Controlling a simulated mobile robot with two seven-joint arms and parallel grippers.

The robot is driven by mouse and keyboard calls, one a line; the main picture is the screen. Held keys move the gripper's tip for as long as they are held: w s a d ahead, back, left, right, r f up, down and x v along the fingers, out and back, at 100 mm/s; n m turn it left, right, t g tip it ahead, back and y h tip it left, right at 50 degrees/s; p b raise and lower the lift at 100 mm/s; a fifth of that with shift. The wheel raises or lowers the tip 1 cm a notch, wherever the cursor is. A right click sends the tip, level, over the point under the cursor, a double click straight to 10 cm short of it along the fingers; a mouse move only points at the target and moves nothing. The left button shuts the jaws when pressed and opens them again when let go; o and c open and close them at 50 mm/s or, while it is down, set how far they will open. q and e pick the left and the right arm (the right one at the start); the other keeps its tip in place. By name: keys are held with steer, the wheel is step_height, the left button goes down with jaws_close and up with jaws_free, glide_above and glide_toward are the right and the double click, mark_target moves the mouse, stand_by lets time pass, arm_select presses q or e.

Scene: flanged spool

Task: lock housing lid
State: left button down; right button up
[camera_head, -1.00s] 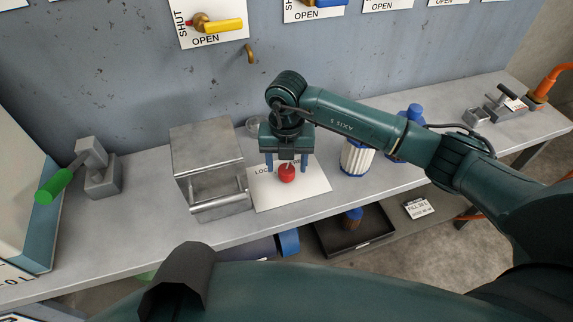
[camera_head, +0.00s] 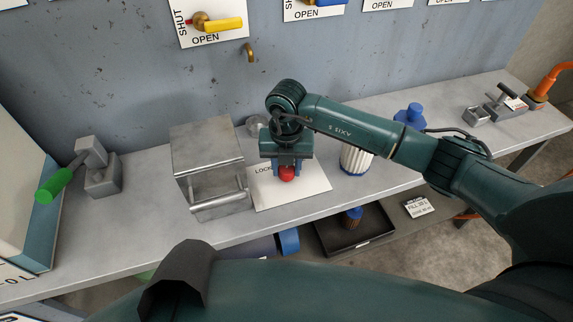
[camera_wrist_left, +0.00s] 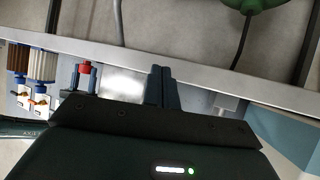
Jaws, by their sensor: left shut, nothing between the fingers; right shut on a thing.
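A small red object (camera_head: 287,174) is at the white card (camera_head: 313,190), whose lettering, partly hidden, starts with "LOC". My right gripper (camera_head: 288,167) points down at the card with its blue fingers shut on the red object. The red object also shows between the fingers in the left wrist view (camera_wrist_left: 85,68). Whether it still touches the card is unclear. A grey metal box with a front bar (camera_head: 208,155), perhaps the housing, stands just left of the card. My left gripper (camera_wrist_left: 161,72) is shut and empty in the left wrist view.
A white ribbed filter (camera_head: 356,160) and a blue-topped item (camera_head: 410,115) stand to the right. A grey block with a green handle (camera_head: 102,175) is at the left. A black tray (camera_head: 350,240) lies below the bench (camera_head: 140,222).

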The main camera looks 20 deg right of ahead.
arm_select(q)
steer(key=shift+f+b, duration=0.25)
steer(key=shift+b, duration=0.05)
arm_select(e)
steer(key=shift+n, duration=0.4)
steer(key=shift+c, duration=0.3)
steer(key=shift+n, duration=0.3)
steer(key=n+b, duration=0.3)
steer(key=n, duration=0.1)
steer(key=shift+f, duration=0.15)
steer(key=n+b, duration=0.2)
steer(key=shift+n, duration=0.4)
steer(key=n+b, duration=0.2)
steer(key=n, duration=0.1)
arm_select(q)
steer(key=shift+f+n+t+b, duration=0.6)
steer(key=shift+f+n+b, duration=0.15)
steer(key=shift+f, duration=1)
arm_select(e)
steer(key=shift+n, duration=1.3)
arm_select(q)
steer(key=shift+a+r, duration=0.15)
steer(key=shift+r, duration=0.05)
arm_select(e)
steer(key=shift+r, duration=0.2)
arm_select(q)
steer(key=shift+f, duration=0.1)
arm_select(e)
steer(key=o, duration=1)
